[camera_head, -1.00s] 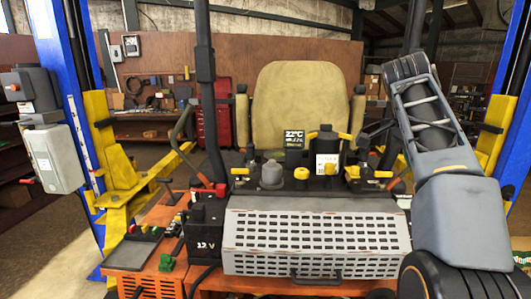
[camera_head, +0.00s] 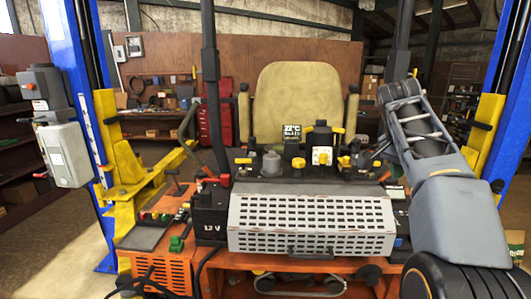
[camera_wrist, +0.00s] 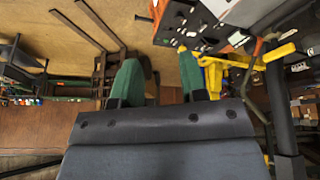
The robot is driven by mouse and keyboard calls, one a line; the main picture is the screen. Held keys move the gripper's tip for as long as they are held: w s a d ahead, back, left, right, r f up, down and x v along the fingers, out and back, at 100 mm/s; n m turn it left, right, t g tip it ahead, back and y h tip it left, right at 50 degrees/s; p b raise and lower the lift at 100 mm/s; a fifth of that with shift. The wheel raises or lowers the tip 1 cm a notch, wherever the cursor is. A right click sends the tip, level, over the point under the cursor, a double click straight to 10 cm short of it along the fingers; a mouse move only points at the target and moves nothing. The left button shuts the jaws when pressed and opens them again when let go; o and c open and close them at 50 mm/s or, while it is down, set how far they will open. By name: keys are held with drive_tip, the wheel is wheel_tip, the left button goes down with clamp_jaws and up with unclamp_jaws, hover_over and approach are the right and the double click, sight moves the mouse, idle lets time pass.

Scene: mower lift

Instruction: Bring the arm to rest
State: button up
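My gripper (camera_wrist: 158,78) shows in the wrist view with two green fingertips set well apart and nothing between them. The wrist picture is tilted, with floor and dark metal legs beyond the fingers. In the head view my grey arm (camera_head: 455,215) stands folded at the right, its upper link leaning up and to the left. I cannot make out the gripper in the head view. The orange mower (camera_head: 165,270) with its seat (camera_head: 300,105) and perforated grey cover (camera_head: 310,222) stands in front of me, left of the arm.
Blue lift posts with yellow arms (camera_head: 130,165) stand on both sides of the mower. A black 12 V battery (camera_head: 209,215) sits left of the cover. Grey control boxes (camera_head: 62,150) hang at the left post. Bare floor (camera_head: 60,235) shows at lower left.

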drive_tip(key=s+a+f+n+t+y+b, duration=0.1)
drive_tip(key=s+a+f+n, duration=0.1)
drive_tip(key=a+f+n, duration=0.45)
drive_tip(key=s+a+f+n+t+y+b, duration=0.1)
drive_tip(key=f+n, duration=0.2)
drive_tip(key=f, duration=0.6)
drive_tip(key=s+a+f+n+y+b, duration=0.1)
drive_tip(key=s+a+f, duration=0.3)
drive_tip(key=s+f, duration=0.2)
drive_tip(key=s+a+f+n+t+y+b, duration=0.1)
drive_tip(key=s+a+f+n, duration=0.1)
drive_tip(key=s+a+f, duration=0.2)
drive_tip(key=shift+s+f+t, duration=0.3)
drive_tip(key=shift+s+f, duration=0.9)
drive_tip(key=shift+s, duration=0.35)
drive_tip(key=shift+n, duration=0.25)
drive_tip(key=shift+o, duration=0.3)
